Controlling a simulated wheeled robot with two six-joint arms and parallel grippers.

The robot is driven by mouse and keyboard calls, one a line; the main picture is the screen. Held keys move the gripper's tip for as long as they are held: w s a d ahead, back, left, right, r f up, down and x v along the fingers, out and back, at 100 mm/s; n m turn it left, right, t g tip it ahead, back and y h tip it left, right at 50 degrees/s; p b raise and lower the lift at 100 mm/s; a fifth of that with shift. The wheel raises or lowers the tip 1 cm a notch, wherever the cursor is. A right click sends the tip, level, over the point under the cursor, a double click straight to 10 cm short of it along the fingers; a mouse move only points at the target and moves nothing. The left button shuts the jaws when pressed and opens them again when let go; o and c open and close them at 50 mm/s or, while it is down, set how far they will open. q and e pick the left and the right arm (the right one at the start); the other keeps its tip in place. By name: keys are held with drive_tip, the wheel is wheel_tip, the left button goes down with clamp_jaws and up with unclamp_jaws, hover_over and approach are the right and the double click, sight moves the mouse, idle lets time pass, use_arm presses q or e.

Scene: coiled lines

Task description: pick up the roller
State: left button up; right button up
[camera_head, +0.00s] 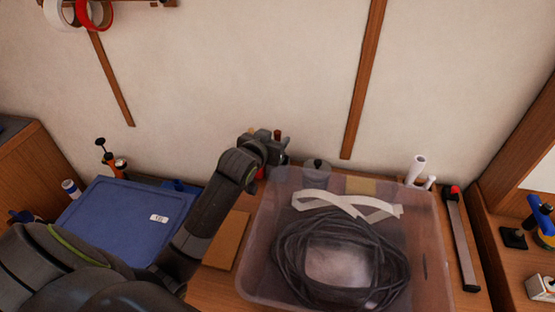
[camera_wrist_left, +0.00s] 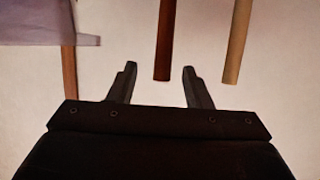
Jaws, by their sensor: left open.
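My left gripper (camera_head: 272,148) is at the back of the bench, behind the clear bin's left corner. It also shows in the left wrist view (camera_wrist_left: 158,78), open, with its fingers apart. A dark brown handle (camera_wrist_left: 165,40) has its end between the fingertips in that picture; I cannot tell how near it is in depth. A tan handle (camera_wrist_left: 237,40) is to its right, outside the fingers. In the head view a reddish-brown handle end (camera_head: 277,135) shows beside the gripper. No roller head is visible, so I cannot tell which handle is the roller's. My right gripper is not in view.
A clear bin (camera_head: 436,225) holds coiled dark line and a white strip. A blue lidded box (camera_head: 125,215) stands left of my arm. A grey lidded pot (camera_head: 316,170) and white rolls (camera_head: 416,169) stand behind the bin. The wall is close behind.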

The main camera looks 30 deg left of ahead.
use_arm(q)
drive_tip(key=shift+f+p+x, duration=0.15)
drive_tip(key=shift+p+x, duration=0.2)
drive_tip(key=shift+x, duration=0.95)
drive_tip(key=shift+f+p+x, duration=0.1)
drive_tip(key=shift+p+x, duration=0.25)
drive_tip(key=shift+x, duration=0.95)
drive_tip(key=shift+s+a, duration=0.1)
clamp_jaws()
